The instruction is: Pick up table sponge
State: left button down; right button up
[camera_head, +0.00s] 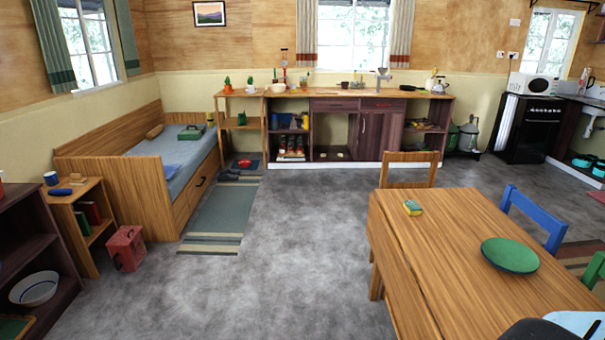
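The table sponge (412,208) is a small yellow and green block. It lies flat on the wooden table (440,262), near the table's far left corner, with nothing touching it. Neither of my grippers can be made out in the head view.
A green plate (510,255) lies right of the sponge. A wooden chair (409,157) stands behind the table, and a blue chair (535,217) is at its right. A dark and pale-blue shape at the bottom right edge is unclear. Grey floor (270,260) is open left of the table.

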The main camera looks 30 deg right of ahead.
aim_at(411, 207)
jog(key=i+l+z, duration=0.1)
jog(key=i+z, duration=0.85)
jog(key=z, duration=0.15)
jog(key=i+j+z, duration=0.2)
jog(key=i+z, duration=0.25)
jog(key=i+j+z, duration=0.3)
jog(key=i+z, duration=0.15)
